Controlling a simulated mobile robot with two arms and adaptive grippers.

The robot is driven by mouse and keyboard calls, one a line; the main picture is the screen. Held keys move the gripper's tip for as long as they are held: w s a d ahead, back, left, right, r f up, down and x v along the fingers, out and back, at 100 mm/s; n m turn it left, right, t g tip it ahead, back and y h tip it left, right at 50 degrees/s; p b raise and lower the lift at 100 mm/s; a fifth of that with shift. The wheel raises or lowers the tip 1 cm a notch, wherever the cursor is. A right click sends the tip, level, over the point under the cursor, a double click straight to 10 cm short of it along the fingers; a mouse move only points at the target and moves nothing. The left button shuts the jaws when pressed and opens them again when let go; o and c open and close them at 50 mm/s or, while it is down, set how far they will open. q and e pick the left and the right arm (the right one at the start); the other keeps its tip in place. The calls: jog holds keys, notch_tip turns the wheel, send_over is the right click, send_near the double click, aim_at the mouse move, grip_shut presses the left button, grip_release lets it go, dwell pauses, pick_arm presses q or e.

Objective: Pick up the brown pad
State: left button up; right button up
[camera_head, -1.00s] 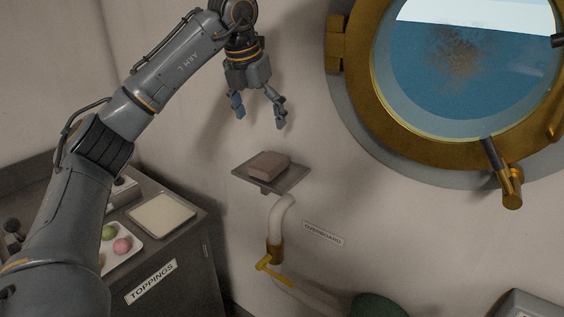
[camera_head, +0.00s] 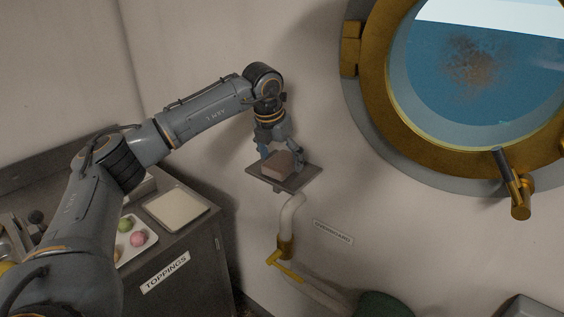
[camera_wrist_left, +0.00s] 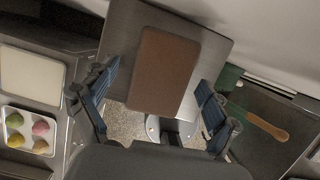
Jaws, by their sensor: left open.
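The brown pad (camera_head: 278,164) is a small block lying on a grey wall shelf (camera_head: 308,177) in the head view. In the left wrist view the brown pad (camera_wrist_left: 163,72) shows as a rectangle on the shelf plate (camera_wrist_left: 212,50). My left gripper (camera_head: 280,152) is at the shelf with its fingers around the pad's sides. In the left wrist view my left gripper (camera_wrist_left: 152,100) is open, with one finger to each side of the pad and gaps between. My right gripper is not in view.
A counter labelled TOPPINGS (camera_head: 166,272) stands at left with a pale tray (camera_head: 176,208) and a white tray of coloured balls (camera_head: 148,247). A brass porthole (camera_head: 372,100) is at upper right. Below the shelf is a pipe with a yellow handle (camera_head: 284,267).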

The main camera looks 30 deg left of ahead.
pick_arm(q)
jog(key=shift+f, duration=0.25)
dwell(0.5)
jog(key=c, duration=1)
